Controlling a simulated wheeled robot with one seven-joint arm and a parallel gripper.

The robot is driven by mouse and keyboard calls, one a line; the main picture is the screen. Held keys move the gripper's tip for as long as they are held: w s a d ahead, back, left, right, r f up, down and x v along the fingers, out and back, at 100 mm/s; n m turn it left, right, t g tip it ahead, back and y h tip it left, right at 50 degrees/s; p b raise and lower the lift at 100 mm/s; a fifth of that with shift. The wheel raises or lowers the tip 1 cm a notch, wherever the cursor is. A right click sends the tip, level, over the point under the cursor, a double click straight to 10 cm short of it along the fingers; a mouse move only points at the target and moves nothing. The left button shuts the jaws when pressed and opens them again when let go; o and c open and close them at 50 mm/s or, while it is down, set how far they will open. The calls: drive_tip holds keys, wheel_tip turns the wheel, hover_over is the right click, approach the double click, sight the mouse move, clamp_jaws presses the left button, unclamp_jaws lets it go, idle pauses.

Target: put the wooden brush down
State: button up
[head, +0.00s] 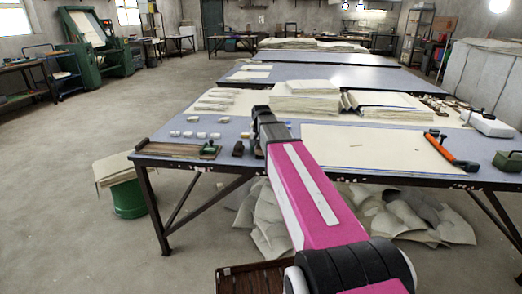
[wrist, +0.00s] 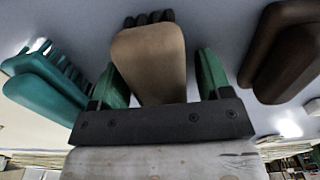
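The wooden brush (wrist: 150,62), with a tan body and dark bristles at its far end, lies between the two green fingers of my gripper (wrist: 158,72) in the wrist view. A narrow gap shows between the brush and the right finger, so the gripper looks open around it.
A teal brush (wrist: 45,85) is to the left and a dark brown brush (wrist: 285,50) to the right of my gripper. Paper stacks (head: 305,97), a large sheet (head: 375,147) and an orange-handled tool (head: 450,152) lie on the table. White pieces (head: 195,135) are at left.

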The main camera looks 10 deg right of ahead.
drive_tip(key=shift+r, duration=0.1)
wheel_tip(320, 180, up, 12)
idle(0.8)
drive_tip(key=shift+s, duration=0.1)
